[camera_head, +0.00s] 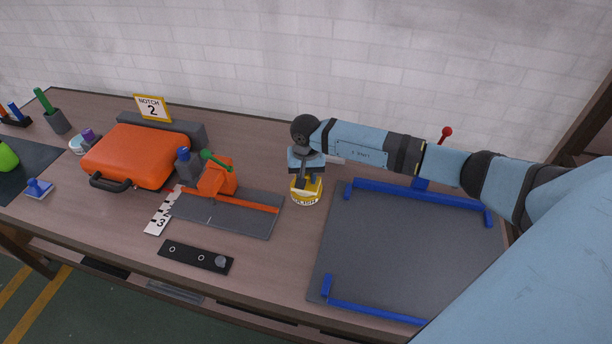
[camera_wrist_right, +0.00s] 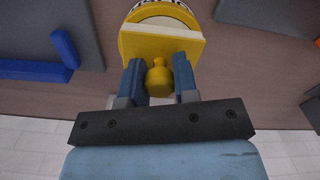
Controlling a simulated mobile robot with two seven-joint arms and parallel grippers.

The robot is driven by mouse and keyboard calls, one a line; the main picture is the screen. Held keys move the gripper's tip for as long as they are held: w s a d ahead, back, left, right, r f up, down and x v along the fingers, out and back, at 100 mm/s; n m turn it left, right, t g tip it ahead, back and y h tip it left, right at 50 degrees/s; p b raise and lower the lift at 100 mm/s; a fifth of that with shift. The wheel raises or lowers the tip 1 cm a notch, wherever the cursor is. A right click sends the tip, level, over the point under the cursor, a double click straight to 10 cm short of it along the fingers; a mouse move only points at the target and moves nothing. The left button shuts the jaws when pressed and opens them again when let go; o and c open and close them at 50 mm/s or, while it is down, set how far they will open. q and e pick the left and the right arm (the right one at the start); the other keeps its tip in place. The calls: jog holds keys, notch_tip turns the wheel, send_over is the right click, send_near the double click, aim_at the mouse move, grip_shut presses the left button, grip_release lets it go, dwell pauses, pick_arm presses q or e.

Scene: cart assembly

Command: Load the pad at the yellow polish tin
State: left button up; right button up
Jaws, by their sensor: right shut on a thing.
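The yellow polish tin (camera_head: 304,201) stands on the bench just left of the grey mat with blue edges. It also shows at the top of the right wrist view (camera_wrist_right: 160,10). My right gripper (camera_head: 305,179) is directly over the tin, pointing down. Its blue fingers are shut on the yellow knob of the pad (camera_wrist_right: 158,80). The pad is a yellow block with a pale face. It overlaps the tin in the wrist view; I cannot tell whether it touches the polish inside. My left gripper is out of view.
The grey mat (camera_head: 400,250) with blue edge bars lies to the right. An orange case (camera_head: 135,157), an orange tool with a green handle (camera_head: 217,177) on a grey plate, and a black strip with holes (camera_head: 196,256) lie to the left. A red-knobbed lever (camera_head: 446,134) stands behind the mat.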

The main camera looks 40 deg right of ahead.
jog(key=shift+r+p, duration=1.25)
jog(key=shift+r, duration=2.1)
jog(key=shift+r, duration=0.1)
